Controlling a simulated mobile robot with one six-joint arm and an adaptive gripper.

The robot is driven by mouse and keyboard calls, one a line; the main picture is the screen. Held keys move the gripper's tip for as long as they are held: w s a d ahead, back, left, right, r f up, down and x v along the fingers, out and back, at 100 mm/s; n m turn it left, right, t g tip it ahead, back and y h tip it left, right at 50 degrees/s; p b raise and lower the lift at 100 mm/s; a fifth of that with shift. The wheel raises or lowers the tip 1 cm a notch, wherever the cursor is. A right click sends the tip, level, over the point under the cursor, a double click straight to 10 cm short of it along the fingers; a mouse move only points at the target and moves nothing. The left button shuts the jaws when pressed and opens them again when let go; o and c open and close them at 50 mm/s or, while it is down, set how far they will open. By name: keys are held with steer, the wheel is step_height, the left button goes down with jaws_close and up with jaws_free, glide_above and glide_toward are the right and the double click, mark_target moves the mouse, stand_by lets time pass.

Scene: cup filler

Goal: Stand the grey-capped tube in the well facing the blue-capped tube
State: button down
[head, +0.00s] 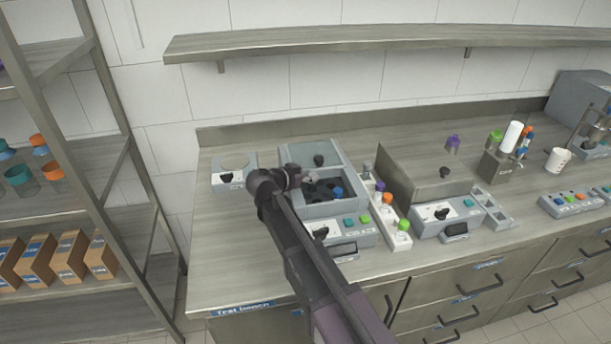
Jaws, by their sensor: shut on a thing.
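An open centrifuge (348,209) stands on the bench with its lid raised at the back. In its dark rotor (322,190), a blue-capped tube (337,192) stands on the right side. My gripper (306,179) is over the left part of the rotor, across from the blue cap, pointing down. It is shut on a small light-grey thing, which looks like the grey-capped tube (308,181). My wrist and the small size hide most of it, so I cannot tell whether its lower end is in a well.
A small scale-like device (233,168) sits at left. The front-left bench is clear.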

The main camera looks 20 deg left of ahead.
steer(key=shift+f, duration=0.15)
steer(key=shift+c, duration=1.8)
jaws_free()
steer(key=shift+r, duration=0.2)
steer(key=r+p+v, duration=0.1)
steer(key=p+v, duration=0.4)
steer(key=v, duration=0.7)
steer(key=shift+p, duration=0.3)
